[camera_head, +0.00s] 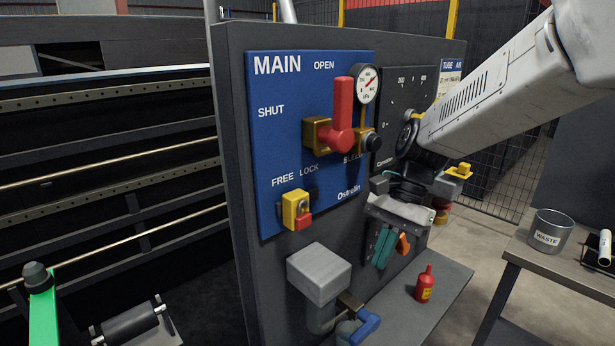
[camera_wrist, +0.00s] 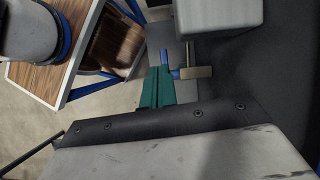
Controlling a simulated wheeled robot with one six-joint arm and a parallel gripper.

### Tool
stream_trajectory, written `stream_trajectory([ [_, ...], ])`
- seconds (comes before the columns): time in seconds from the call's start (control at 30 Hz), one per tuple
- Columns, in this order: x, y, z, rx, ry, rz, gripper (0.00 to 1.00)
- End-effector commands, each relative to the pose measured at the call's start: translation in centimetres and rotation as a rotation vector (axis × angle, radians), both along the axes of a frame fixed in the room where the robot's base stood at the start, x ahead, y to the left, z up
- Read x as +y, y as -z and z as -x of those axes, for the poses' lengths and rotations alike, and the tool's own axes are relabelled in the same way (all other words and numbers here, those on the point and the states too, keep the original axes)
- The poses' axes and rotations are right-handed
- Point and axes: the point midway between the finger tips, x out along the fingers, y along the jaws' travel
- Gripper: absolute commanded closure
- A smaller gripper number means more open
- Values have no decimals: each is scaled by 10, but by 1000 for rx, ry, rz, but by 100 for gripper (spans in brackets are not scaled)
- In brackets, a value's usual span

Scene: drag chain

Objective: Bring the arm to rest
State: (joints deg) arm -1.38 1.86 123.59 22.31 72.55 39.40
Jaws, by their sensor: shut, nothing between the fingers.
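My gripper (camera_head: 381,262) hangs fingers-down to the right of the main panel, above a grey shelf. Its teal fingers are together and nothing shows between them. In the wrist view the closed fingers (camera_wrist: 156,72) extend from a dark bolted rim, with a blue valve handle beyond their tips. My white arm comes in from the upper right, and its wrist is bent down in front of the panel's right part. The gripper is apart from the red lever (camera_head: 343,118) and the yellow-and-red lock (camera_head: 297,210) on the blue MAIN panel (camera_head: 280,150).
A grey box (camera_head: 318,274) and a blue valve handle (camera_head: 366,327) stick out below the panel. A red bottle (camera_head: 425,285) stands on the grey shelf (camera_head: 450,290). A WASTE tin (camera_head: 550,232) stands on a table at right. Dark railings fill the left.

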Motion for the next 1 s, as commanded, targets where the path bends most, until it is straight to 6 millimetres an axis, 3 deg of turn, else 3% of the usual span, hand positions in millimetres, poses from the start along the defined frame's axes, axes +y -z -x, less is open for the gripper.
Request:
stream_trajectory([
  [0.1,-11,8,21,-39,-164,7,100],
  [0.5,-59,-24,122,-306,-673,113,100],
  [0.7,-79,-35,167,-429,-820,211,100],
  [0.83,-84,-41,183,-483,-826,257,100],
  [1.0,-85,-49,188,-527,-817,277,100],
])
